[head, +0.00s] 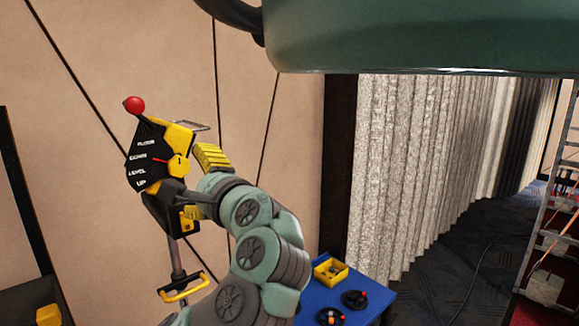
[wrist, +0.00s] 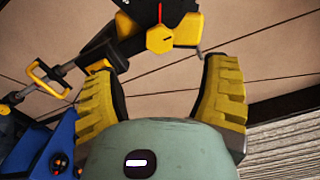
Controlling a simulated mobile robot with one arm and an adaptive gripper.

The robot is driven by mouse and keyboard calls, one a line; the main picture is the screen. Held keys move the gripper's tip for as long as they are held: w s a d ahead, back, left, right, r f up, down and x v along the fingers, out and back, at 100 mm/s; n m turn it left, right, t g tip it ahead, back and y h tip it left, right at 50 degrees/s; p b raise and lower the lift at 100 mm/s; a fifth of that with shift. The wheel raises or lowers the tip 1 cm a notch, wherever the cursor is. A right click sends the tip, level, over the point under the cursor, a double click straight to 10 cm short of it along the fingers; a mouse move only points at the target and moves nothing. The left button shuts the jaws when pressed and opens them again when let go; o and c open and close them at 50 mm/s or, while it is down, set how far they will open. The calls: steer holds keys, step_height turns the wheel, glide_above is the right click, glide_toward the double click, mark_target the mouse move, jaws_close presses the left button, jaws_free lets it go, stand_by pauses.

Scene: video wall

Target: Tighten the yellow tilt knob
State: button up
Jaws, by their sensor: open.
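The yellow tilt knob (head: 178,166) is six-sided and sits on a black label plate (head: 146,157) reading DOWN, LEVEL and UP among its marks. A red pointer (head: 159,160) runs from the knob toward the DOWN mark. In the wrist view the knob (wrist: 160,39) lies ahead, centred between the fingertips and beyond them. My gripper (head: 203,184) has its yellow fingers spread wide and empty, just right of the knob in the head view. Both fingers of my gripper (wrist: 161,72) show in the wrist view, apart from the knob.
A red ball (head: 134,105) tops the plate. A pole with a yellow handle (head: 184,290) stands below. A blue table (head: 320,298) carries a yellow bin (head: 331,270) and black knobs (head: 354,299). A pleated grey curtain (head: 415,170) and a ladder (head: 552,235) stand right.

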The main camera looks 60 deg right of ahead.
steer(key=shift+v, duration=0.95)
